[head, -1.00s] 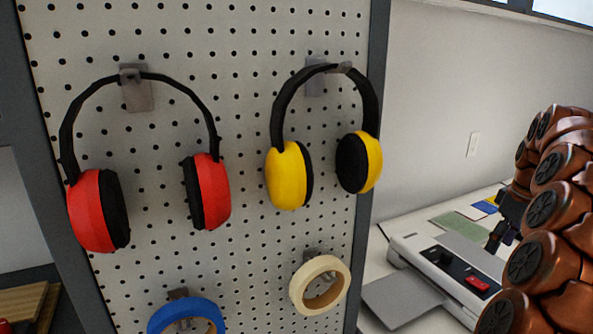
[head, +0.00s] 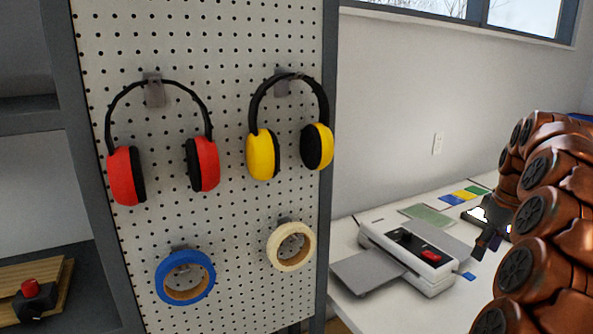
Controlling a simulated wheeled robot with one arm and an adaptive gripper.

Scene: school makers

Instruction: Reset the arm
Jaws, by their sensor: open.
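My copper-coloured arm (head: 540,225) stands folded at the right edge of the head view. My gripper (head: 482,248) is the small dark part at the left of the arm, over the white table (head: 350,300), to the right of a white machine. It is open, and I see nothing held in it. Part of it is hidden behind my arm.
A pegboard (head: 225,220) holds red earmuffs (head: 122,178), yellow earmuffs (head: 262,155), blue tape (head: 168,290) and cream tape (head: 277,252). The white machine (head: 415,265) stands on the table. A dark shelf (head: 60,310) is at left.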

